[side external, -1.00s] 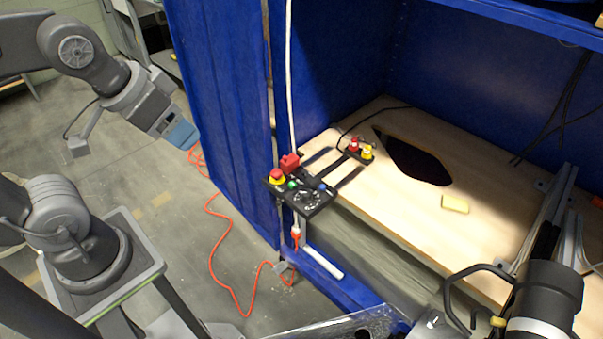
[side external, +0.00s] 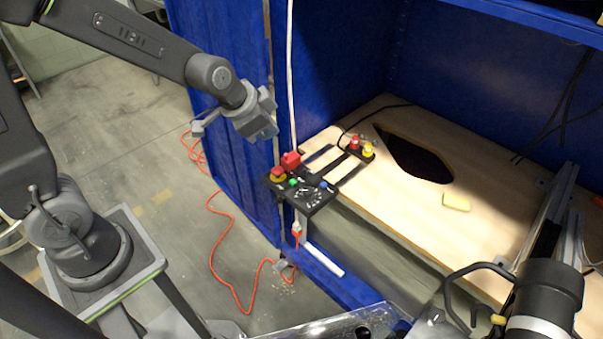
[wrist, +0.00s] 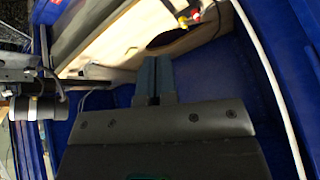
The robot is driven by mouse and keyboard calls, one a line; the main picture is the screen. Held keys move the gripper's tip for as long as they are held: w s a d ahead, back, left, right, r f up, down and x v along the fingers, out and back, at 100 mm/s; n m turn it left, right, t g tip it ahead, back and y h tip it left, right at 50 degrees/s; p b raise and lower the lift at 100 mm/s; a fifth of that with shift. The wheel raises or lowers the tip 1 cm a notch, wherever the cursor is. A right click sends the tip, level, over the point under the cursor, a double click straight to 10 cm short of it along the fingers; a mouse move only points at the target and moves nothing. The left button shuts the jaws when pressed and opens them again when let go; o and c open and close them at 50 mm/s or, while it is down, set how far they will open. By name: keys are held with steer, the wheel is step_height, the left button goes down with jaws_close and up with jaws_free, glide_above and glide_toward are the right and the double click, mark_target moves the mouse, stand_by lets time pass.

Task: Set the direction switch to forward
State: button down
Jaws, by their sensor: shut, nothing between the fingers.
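The black control panel (side external: 313,204) stands at the front left corner of the wooden bench. It carries a red mushroom button on a yellow base (side external: 278,175), a red block (side external: 290,160), a green button (side external: 293,182), a blue button (side external: 323,185) and white dial markings. I cannot tell which control is the direction switch or how it is set. My gripper (side external: 265,134) is above and left of the panel, apart from it, beside the blue wall. In the wrist view my gripper's fingers (wrist: 154,68) are together and empty.
A small box with red and yellow buttons (side external: 361,151) sits on the wooden bench (side external: 400,240), near a dark hole. It seems to show at the top of the wrist view (wrist: 188,18). A white vertical pipe (side external: 290,80) runs close to my gripper. An orange cable lies on the floor.

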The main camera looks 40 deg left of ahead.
mark_target(305, 173)
steer(key=w+f+m, duration=0.1)
steer(key=w+f, duration=0.2)
steer(key=f, duration=0.4)
steer(key=w+a+f+m+y, duration=0.1)
steer(key=w+f+m, duration=0.1)
steer(key=f, duration=0.5)
steer(key=shift+w+a+f, duration=0.15)
steer(key=shift+w+a, duration=0.15)
steer(key=shift+w, duration=0.35)
steer(key=shift+f, duration=0.1)
steer(key=x, duration=1)
steer(key=shift+w, duration=0.2)
steer(key=shift+d+r, duration=0.15)
steer(key=shift+r, duration=0.1)
steer(key=shift+w+d, duration=0.15)
steer(key=shift+d+g+h, duration=0.15)
steer(key=shift+g+h, duration=0.15)
steer(key=shift+g, duration=0.1)
steer(key=shift+w+a+r+g, duration=0.25)
steer(key=shift+a+g, duration=0.2)
steer(key=shift+g, duration=0.35)
